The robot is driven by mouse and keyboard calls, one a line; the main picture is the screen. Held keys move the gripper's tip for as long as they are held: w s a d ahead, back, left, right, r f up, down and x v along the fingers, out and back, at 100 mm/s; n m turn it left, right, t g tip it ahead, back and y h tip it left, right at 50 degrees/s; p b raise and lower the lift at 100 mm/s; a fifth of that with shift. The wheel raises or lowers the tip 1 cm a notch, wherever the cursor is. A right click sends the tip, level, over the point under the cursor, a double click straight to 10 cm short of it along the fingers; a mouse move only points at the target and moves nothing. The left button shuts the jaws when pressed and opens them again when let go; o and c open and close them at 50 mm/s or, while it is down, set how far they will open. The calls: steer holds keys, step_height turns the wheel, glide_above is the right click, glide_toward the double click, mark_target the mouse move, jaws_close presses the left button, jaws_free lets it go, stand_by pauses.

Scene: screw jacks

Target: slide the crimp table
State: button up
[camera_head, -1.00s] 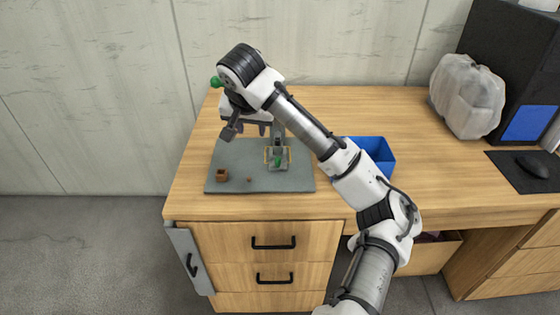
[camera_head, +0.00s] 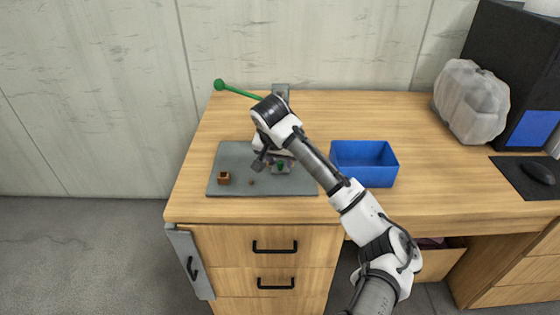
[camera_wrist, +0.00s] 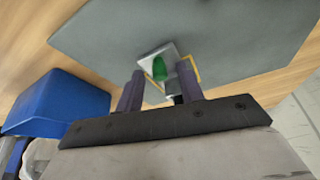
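The crimp table, a small pale plate (camera_wrist: 152,53) with yellow edging, sits on the grey mat and carries a green knob. In the head view, the green knob (camera_head: 281,166) shows just beyond my gripper (camera_head: 268,161), which covers much of the plate. In the wrist view, my gripper (camera_wrist: 162,70) is open. Its two dark fingers point at the plate, with the green knob (camera_wrist: 160,68) seen between their tips. I cannot tell whether either finger touches it. A grey press post (camera_head: 281,92) with a green ball-ended lever (camera_head: 219,85) rises behind; its lower part is hidden.
The grey mat (camera_head: 228,158) lies on the wooden desk (camera_head: 350,110). A small brown open box (camera_head: 223,178) and a tiny brown piece (camera_head: 252,183) lie on the mat's left. A blue bin (camera_head: 364,165) stands to the right. A wrapped grey bundle (camera_head: 472,98) is farther right.

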steer(key=shift+w+f, duration=0.1)
steer(key=shift+f, duration=0.2)
jaws_close()
stand_by(0.4)
